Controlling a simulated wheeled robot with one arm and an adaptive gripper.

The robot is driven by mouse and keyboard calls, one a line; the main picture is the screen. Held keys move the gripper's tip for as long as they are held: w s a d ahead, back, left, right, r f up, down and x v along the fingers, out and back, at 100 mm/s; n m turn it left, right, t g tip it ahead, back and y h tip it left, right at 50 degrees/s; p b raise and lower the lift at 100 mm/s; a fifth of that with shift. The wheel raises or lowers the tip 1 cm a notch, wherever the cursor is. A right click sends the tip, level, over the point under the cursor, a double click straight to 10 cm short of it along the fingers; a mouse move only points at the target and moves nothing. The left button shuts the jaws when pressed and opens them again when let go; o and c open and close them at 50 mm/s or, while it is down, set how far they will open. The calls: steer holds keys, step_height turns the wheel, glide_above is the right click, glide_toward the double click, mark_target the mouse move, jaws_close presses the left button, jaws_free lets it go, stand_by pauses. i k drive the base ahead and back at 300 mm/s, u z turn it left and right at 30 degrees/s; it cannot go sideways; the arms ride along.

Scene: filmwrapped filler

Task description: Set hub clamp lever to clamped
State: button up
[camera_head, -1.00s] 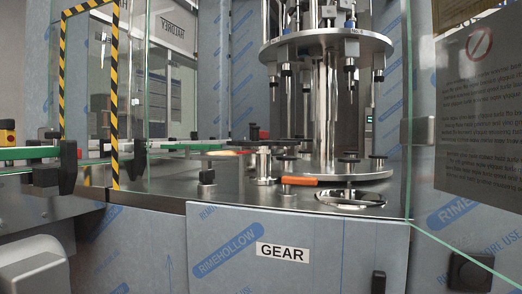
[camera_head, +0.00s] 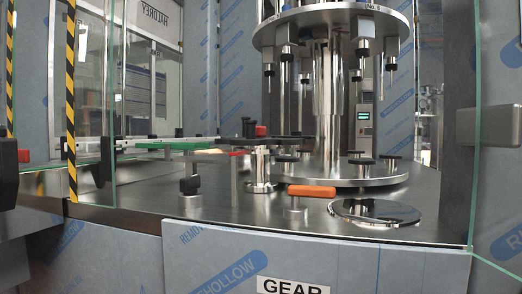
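An orange lever handle (camera_head: 312,191) lies roughly level on a short metal post on the steel deck, pointing right. It looks like the hub clamp lever, but no label on it can be read. A smaller red knob (camera_head: 261,131) shows behind it, above a metal hub post (camera_head: 261,168). A black-knobbed clamp post (camera_head: 190,186) stands to the left. I cannot tell from this view whether the lever's position is clamped or unclamped. My gripper is not in view.
A steel carousel (camera_head: 335,30) with hanging nozzles stands behind the lever. A round shiny disc (camera_head: 375,212) lies to its right. Glass panel edges stand at left and right. A film-wrapped front panel labelled GEAR (camera_head: 293,287) is below the deck. The deck's front is clear.

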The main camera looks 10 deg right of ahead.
mark_target(296, 191)
steer(key=k, duration=1.3)
steer(key=u, duration=0.65)
steer(key=i, duration=0.9)
steer(key=z, duration=0.3)
